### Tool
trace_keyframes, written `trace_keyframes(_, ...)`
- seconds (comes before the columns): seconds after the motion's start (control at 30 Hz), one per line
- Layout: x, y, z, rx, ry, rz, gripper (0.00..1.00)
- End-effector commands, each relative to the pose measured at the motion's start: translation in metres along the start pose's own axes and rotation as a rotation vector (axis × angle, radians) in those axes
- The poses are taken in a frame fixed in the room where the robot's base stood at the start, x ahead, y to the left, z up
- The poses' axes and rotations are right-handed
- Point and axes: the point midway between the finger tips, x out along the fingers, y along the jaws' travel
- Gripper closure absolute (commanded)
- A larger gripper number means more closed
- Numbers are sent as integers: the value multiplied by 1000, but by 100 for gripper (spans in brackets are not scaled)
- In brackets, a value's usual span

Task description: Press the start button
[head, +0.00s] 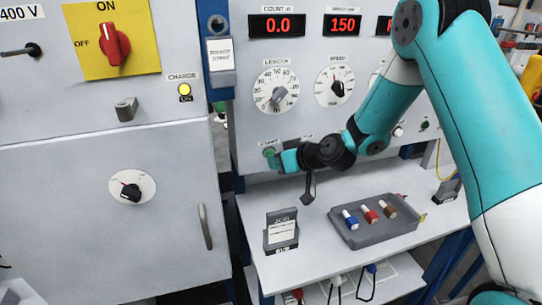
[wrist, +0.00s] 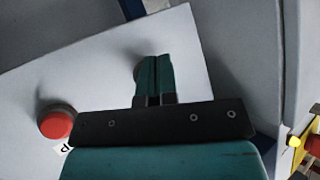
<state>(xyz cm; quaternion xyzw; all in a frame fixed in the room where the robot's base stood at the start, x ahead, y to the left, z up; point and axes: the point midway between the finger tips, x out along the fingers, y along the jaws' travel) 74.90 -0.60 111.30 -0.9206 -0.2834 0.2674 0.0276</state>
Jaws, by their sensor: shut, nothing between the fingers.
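The green start button (head: 268,152) is on the grey control panel, under a small label partly readable as START. My gripper (head: 277,158) is at this button in the head view, its fingertips touching it or very close; I cannot tell which. In the wrist view my gripper (wrist: 153,62) has its teal fingers together with nothing between them, pointing at the pale panel. The start button is hidden behind the fingers there, and a dark shadow shows around the tips.
A red button (wrist: 57,122) sits beside my gripper on the panel. Dials and red displays (head: 277,25) are above. Below, a grey tray (head: 375,222) with small coloured spools and a card holder (head: 281,232) stand on the shelf. A grey cabinet (head: 90,220) is at left.

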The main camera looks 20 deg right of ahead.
Motion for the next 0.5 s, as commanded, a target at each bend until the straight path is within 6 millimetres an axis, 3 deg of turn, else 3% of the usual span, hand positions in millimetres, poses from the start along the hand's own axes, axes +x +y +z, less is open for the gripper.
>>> trace_keyframes(0.5, 4, 3, -3, -1, 1, 0, 100)
